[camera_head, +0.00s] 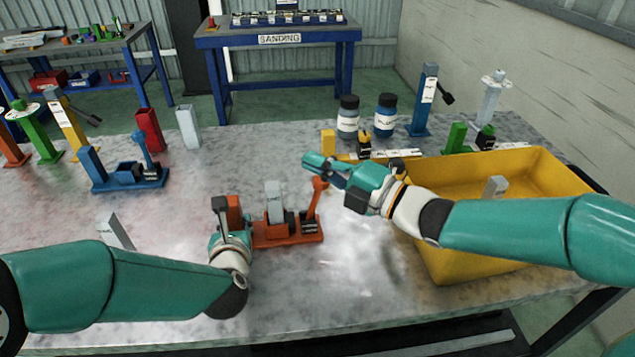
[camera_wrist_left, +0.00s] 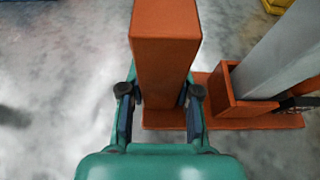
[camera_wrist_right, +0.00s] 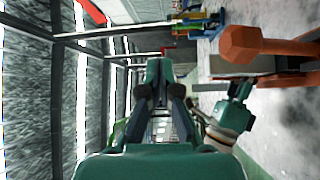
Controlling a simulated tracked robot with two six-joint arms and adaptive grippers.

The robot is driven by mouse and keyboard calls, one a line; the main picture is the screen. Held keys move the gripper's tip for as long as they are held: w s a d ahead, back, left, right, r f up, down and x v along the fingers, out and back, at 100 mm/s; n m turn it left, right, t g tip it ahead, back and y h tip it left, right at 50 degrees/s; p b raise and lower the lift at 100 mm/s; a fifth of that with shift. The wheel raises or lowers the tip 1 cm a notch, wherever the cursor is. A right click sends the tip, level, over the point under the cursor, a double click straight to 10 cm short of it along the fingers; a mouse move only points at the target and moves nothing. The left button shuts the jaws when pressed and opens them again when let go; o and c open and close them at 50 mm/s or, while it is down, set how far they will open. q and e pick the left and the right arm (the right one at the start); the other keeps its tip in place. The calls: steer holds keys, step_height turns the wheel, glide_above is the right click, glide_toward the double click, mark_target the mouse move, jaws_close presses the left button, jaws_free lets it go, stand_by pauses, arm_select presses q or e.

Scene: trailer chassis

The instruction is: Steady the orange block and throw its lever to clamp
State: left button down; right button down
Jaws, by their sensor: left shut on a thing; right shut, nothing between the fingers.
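The orange block (camera_head: 287,236) stands on the table with an upright post, a grey piece (camera_head: 273,201) seated in its middle and an orange lever (camera_head: 315,205) at its right end, standing nearly upright. My left gripper (camera_head: 229,232) is shut on the orange post; the left wrist view shows the post (camera_wrist_left: 165,60) between its fingers (camera_wrist_left: 160,108). My right gripper (camera_head: 318,164) is shut and empty, close above and behind the lever knob in the head view. In the right wrist view the knob (camera_wrist_right: 240,42) lies to the right of the fingers (camera_wrist_right: 158,85), apart from them.
A yellow bin (camera_head: 470,259) with a grey piece inside stands right, under my right arm. A blue block (camera_head: 130,178) with its own lever stands at left. Two dark-lidded jars (camera_head: 348,118) and several coloured posts stand farther back. The table's front middle is clear.

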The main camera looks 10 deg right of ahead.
steer(key=shift+r, duration=1.6)
